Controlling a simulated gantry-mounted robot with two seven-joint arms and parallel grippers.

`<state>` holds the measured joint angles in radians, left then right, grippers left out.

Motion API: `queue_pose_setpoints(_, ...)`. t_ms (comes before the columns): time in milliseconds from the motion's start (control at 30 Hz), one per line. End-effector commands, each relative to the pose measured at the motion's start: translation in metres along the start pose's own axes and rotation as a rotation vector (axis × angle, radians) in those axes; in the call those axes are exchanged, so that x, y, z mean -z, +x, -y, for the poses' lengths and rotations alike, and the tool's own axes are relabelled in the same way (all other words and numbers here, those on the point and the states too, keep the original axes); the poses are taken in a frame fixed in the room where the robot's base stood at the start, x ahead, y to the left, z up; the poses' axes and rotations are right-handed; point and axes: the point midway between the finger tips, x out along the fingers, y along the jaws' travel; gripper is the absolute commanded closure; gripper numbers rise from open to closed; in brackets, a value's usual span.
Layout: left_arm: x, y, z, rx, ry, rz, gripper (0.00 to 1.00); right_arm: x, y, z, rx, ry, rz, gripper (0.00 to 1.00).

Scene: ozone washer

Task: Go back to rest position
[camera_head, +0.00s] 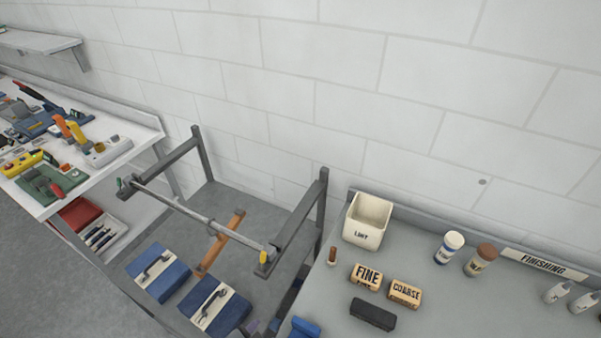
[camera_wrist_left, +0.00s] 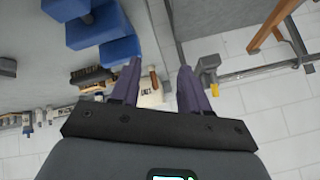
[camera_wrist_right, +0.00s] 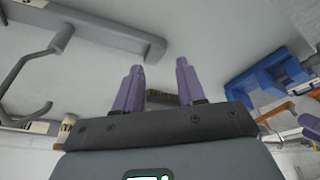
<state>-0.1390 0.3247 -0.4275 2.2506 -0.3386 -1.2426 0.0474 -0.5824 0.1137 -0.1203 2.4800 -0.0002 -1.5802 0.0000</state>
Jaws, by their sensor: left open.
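My left gripper (camera_wrist_left: 159,66) shows in the left wrist view with its two purple fingers apart and nothing between them. Two small purple tips at the bottom edge of the head view look like the same gripper (camera_head: 262,326), low beside the left end of the finishing bench. My right gripper (camera_wrist_right: 159,66) shows in the right wrist view, fingers apart and empty, with a dark block (camera_wrist_right: 162,97) visible beyond the gap. I cannot make out the right gripper in the head view. Both arms are otherwise out of the head view.
The grey finishing bench (camera_head: 445,290) holds a LINT bin (camera_head: 366,222), FINE (camera_head: 367,276) and COARSE (camera_head: 405,292) blocks, a dark block (camera_head: 372,314) and jars. A rail frame (camera_head: 200,218) stands left of it, above blue boxes (camera_head: 158,272). A cluttered workbench (camera_head: 110,162) is far left.

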Motion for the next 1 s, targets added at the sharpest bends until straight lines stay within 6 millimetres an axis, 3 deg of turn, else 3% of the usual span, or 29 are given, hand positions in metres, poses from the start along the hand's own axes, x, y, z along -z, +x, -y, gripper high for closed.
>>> queue_pose_setpoints(33, -0.02, -0.009, -0.001, 0.001, -0.102, 0.051, 0.54, 0.0, 0.0, 0.0, -0.001, 0.0, 0.0, 0.61)
queue_pose_setpoints(200, -0.083, -0.039, 0.001, 0.019, -0.37, 0.222, 0.54, 0.0, 0.0, -0.001, -0.002, -0.002, -0.001, 0.61)
queue_pose_setpoints(467, -0.167, -0.089, -0.013, 0.027, -0.683, 0.456, 0.54, 0.0, 0.0, -0.003, -0.008, -0.009, -0.001, 0.61)
queue_pose_setpoints(500, -0.154, -0.101, -0.006, 0.029, -0.678, 0.45, 0.54, 0.006, -0.015, -0.004, -0.009, -0.01, 0.001, 0.61)
queue_pose_setpoints(767, -0.12, -0.141, 0.013, 0.029, -0.669, 0.445, 0.54, 0.024, -0.071, -0.005, -0.009, -0.009, -0.004, 0.61)
queue_pose_setpoints(1000, -0.081, -0.192, 0.034, 0.029, -0.667, 0.444, 0.54, 0.044, -0.135, -0.006, -0.006, -0.006, -0.004, 0.61)
